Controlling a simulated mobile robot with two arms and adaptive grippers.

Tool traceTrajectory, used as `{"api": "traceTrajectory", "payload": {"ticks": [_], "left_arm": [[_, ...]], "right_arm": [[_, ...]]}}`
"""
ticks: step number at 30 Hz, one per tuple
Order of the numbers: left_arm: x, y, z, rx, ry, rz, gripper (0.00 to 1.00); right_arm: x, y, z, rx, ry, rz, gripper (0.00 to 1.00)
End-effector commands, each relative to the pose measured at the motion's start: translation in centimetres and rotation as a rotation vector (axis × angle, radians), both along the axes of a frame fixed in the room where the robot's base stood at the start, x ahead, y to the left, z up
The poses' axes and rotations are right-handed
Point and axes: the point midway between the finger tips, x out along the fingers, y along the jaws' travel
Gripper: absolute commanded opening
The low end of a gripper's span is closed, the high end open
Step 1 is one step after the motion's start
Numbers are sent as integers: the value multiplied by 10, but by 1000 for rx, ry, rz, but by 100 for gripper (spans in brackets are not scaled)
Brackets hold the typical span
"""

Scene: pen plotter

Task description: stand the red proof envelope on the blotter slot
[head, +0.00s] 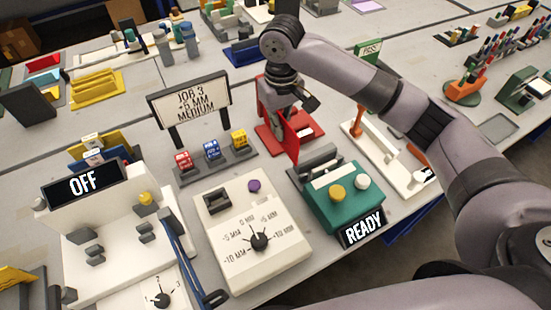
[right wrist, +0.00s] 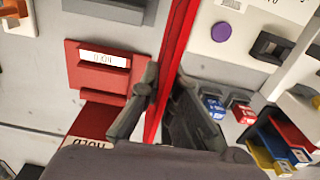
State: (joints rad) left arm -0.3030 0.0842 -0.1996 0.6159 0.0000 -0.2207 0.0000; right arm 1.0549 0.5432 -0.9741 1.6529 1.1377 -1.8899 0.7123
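The red proof envelope (head: 291,136) is a thin upright red panel below my right wrist. In the right wrist view the envelope (right wrist: 179,45) runs edge-on between the fingers of my right gripper (right wrist: 160,105), which is shut on it. In the head view the right gripper (head: 278,122) is partly hidden by its own wrist and the panel. A red stand (head: 308,128) lies below and beside it; I cannot tell whether the envelope touches it. A dark grey slotted block (head: 318,158), possibly the blotter slot, is in front, behind the green box. My left gripper is not in view.
The green box (head: 345,207) has a READY sign (head: 363,229). A white dial panel (head: 252,238) stands to its left. Red, blue and yellow blocks (head: 211,151) sit left of the gripper below a JOB 3 sign (head: 190,104). A white tray with an orange lever (head: 385,155) is right.

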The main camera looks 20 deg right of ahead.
Motion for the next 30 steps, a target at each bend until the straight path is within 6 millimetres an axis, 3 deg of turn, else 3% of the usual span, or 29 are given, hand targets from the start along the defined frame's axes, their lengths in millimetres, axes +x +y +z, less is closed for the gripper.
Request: {"api": "traceTrajectory", "payload": {"ticks": [6, 14, 21, 30], "left_arm": [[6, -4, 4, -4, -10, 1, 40], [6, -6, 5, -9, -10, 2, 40], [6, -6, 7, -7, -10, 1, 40], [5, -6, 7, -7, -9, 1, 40]], "right_arm": [[-1, 0, -53, -1, 3, -1, 0], [-1, 0, -78, 0, 1, -1, 0], [-1, 0, -118, -1, 2, -1, 0], [0, 0, -129, -1, -1, 0, 0]]}}
